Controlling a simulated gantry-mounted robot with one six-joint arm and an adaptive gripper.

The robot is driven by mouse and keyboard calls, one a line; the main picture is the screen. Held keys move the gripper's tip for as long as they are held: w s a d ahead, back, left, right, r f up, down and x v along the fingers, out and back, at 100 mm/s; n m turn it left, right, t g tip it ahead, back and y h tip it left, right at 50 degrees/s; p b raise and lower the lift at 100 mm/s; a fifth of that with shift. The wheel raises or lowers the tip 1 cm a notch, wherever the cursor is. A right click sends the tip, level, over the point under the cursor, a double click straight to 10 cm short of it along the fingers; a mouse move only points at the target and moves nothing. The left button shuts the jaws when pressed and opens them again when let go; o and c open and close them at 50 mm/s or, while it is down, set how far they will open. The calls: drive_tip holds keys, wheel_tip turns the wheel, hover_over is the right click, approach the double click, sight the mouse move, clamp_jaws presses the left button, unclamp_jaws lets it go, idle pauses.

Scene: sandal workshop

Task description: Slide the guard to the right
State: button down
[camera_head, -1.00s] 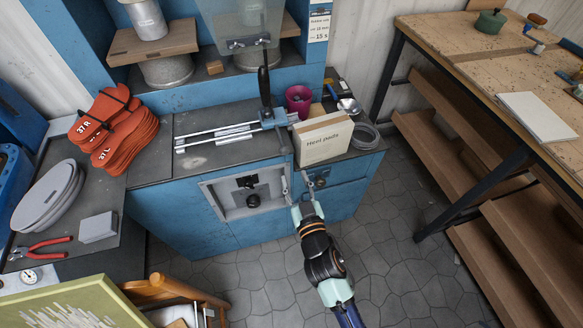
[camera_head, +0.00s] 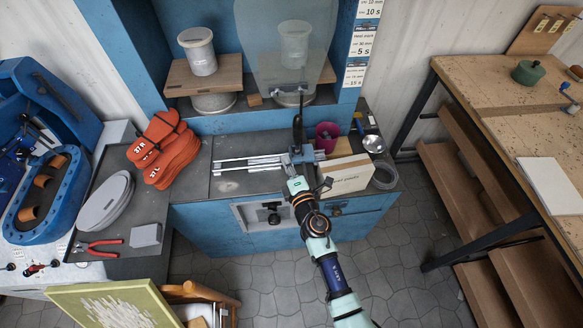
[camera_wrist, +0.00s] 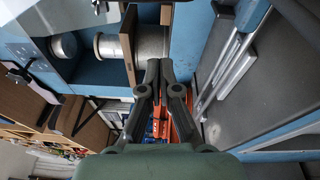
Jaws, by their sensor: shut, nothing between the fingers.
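The guard (camera_head: 262,62) appears to be the tall see-through panel in front of the right-hand cylinder on the blue press, in the head view. A small dark bracket (camera_head: 291,92) sits at its lower edge. My gripper (camera_head: 288,166) is over the front of the counter, below the guard and near the upright black lever (camera_head: 298,130). In the wrist view my gripper (camera_wrist: 160,66) shows its two dark fingers together, with nothing between them. The gripper looks apart from the guard.
Metal rails (camera_head: 245,163) lie left of the lever. A heel pads box (camera_head: 343,176), a magenta cup (camera_head: 327,134) and a metal bowl (camera_head: 373,143) stand to the right. Orange soles (camera_head: 165,150) are at the left. A wooden shelf (camera_head: 203,84) is left of the guard.

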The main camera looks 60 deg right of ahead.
drive_tip(key=d, duration=0.2)
drive_tip(key=w+d, duration=0.1)
drive_tip(key=d, duration=0.1)
drive_tip(key=d+b, duration=0.1)
drive_tip(key=d, duration=0.1)
drive_tip(key=shift+w+d+r, duration=0.2)
drive_tip(key=shift+d+r, duration=0.05)
drive_tip(key=shift+d, duration=0.15)
drive_tip(key=shift+s, duration=0.1)
